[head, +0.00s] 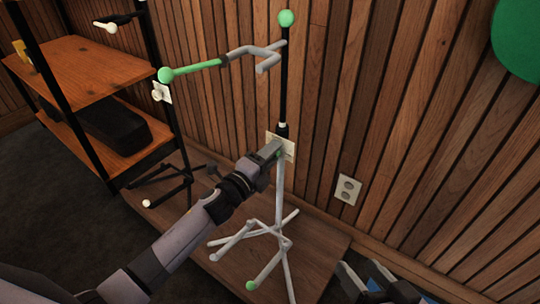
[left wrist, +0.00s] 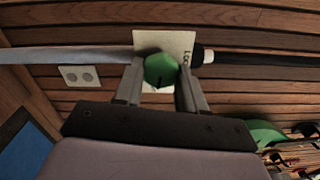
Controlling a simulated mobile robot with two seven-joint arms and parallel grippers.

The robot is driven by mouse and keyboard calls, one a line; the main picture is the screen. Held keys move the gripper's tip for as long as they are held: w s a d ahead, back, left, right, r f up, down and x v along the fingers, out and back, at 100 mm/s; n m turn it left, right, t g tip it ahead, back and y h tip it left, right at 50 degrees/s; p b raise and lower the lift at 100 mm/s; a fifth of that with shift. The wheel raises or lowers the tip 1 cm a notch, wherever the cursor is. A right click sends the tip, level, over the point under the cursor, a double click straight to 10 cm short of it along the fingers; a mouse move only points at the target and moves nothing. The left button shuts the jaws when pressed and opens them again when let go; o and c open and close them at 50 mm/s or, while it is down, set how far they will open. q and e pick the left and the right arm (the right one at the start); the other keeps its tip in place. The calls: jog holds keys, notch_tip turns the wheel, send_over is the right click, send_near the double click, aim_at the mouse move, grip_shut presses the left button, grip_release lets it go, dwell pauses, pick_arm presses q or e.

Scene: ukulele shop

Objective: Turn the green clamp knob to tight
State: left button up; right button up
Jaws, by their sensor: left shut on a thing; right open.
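The green clamp knob (left wrist: 160,70) sits between the fingers of my left gripper (left wrist: 160,88) in the left wrist view. It is faceted, with a small dark mark at its lower edge. My left gripper (head: 275,150) is shut on it at the middle of the stand's post. In the head view the gripper mostly hides the knob. A white label card (left wrist: 148,40) lies behind the knob, its lettering partly covered; it also shows in the head view (head: 289,146). The stand (head: 280,190) has a grey lower tube and a black upper tube. My right gripper (head: 375,287) is open at the bottom right.
A second, black stand (head: 172,130) stands to the left with its own card. A green-tipped arm (head: 195,69) reaches left beside the grey fork (head: 262,55). Wooden shelves (head: 75,70) stand far left. A slatted wall with an outlet (head: 347,189) is close behind.

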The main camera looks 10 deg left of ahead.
jog(key=shift+r, duration=0.1)
dwell(0.4)
pick_arm(q)
jog(key=o, duration=1)
jog(key=p+v, duration=0.2)
jog(key=v, duration=0.5)
pick_arm(e)
jog(key=shift+s+d+h, duration=0.25)
jog(key=shift+d+h, duration=0.25)
jog(key=shift+d, duration=0.35)
